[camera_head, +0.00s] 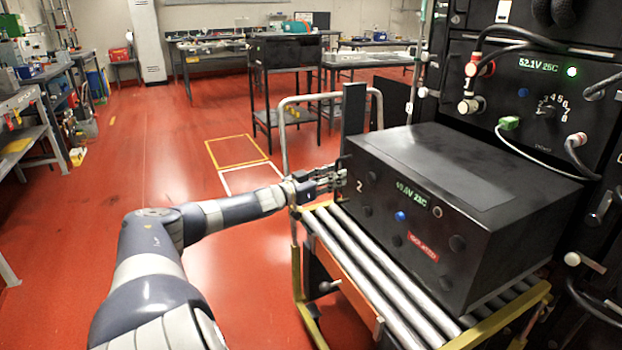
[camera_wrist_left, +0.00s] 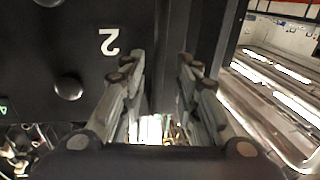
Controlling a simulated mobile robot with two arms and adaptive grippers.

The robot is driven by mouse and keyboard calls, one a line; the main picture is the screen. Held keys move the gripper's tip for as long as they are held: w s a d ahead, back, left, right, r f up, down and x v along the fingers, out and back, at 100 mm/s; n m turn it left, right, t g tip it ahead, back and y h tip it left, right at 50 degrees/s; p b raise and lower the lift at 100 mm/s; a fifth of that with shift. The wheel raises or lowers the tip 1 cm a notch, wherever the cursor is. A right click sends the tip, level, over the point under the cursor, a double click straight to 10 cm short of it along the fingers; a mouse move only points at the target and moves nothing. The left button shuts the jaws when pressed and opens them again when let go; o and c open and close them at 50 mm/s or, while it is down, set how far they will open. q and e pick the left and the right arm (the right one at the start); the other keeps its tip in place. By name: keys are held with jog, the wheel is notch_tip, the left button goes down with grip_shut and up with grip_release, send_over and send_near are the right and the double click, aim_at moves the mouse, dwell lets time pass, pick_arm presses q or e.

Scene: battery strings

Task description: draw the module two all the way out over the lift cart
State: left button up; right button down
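Module two (camera_head: 455,205) is a large black box with a white "2", a lit display, a blue button and a red label on its front. It lies on the rollers of the lift cart (camera_head: 375,290), its right end close to the rack. My left gripper (camera_head: 338,178) is at the module's left front edge, beside the "2". In the left wrist view the module's face (camera_wrist_left: 75,45) fills the left side. My fingers (camera_wrist_left: 158,68) stand apart, with a dark upright strip between and beyond them. I see no clear contact. My right gripper is not in view.
The black rack (camera_head: 545,85) with another module and plugged cables stands at the right. A cart handrail (camera_head: 284,135) rises behind my left gripper. Red floor lies clear to the left, with benches and shelving farther off.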

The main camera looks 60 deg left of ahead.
pick_arm(q)
jog(key=s, duration=1.1)
jog(key=shift+s+d, duration=0.25)
jog(key=shift+d, duration=0.1)
dwell(0.8)
dwell(0.5)
